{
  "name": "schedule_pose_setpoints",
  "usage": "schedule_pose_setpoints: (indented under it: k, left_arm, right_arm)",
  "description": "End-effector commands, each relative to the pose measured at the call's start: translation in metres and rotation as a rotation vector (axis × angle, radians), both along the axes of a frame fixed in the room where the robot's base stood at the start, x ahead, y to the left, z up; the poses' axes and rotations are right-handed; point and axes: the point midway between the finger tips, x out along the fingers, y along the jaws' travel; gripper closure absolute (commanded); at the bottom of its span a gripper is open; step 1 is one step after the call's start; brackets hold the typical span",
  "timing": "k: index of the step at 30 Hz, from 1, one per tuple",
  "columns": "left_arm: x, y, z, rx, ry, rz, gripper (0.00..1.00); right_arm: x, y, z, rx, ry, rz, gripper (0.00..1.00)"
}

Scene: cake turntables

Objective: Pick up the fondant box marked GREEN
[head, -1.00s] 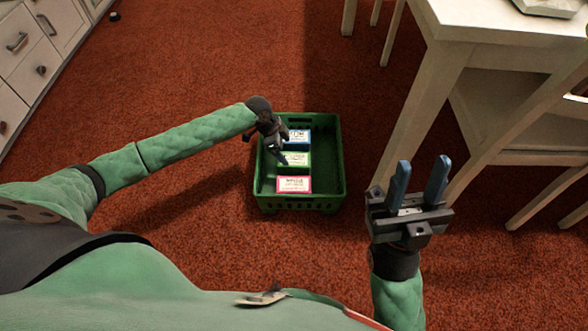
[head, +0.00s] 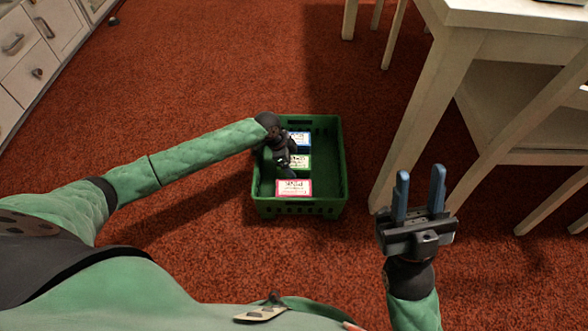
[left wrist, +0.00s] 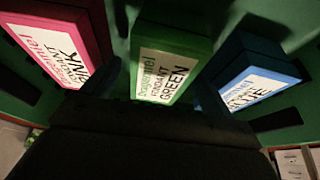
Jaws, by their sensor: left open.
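The fondant box marked GREEN (head: 302,161) lies in the green crate (head: 331,207), in the middle of a row of three boxes. In the left wrist view the green box (left wrist: 165,70) shows its white label reading FONDANT GREEN. My left gripper (head: 289,168) is open and points down into the crate at the green box, partly hiding it. In the left wrist view its dark fingers lie on either side of the box's near end; I cannot tell if they touch it. My right gripper (head: 420,171) is open and empty, to the right of the crate.
A pink box (head: 294,188) lies on the near side of the green one and a blue box (head: 301,138) on the far side. The crate's right half is empty. A pale table (head: 470,50) stands at right, white drawers (head: 35,65) at far left. Red carpet is clear around the crate.

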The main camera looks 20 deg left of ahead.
Motion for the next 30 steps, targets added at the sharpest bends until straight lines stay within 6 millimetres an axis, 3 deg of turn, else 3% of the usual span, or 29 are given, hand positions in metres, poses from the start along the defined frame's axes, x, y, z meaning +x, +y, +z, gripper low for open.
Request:
schedule_pose_setpoints:
  k: [25,30]
  left_arm:
    - [0.0007,-0.0023,-0.0073,0.001,0.000,0.000,0.15]
    - [0.0008,-0.0024,-0.0081,0.001,-0.001,-0.001,0.46]
  right_arm:
    - [0.0069,-0.0002,0.0012,-0.017,0.008,0.006,0.64]
    - [0.0067,-0.0003,0.0004,-0.017,0.008,0.006,0.64]
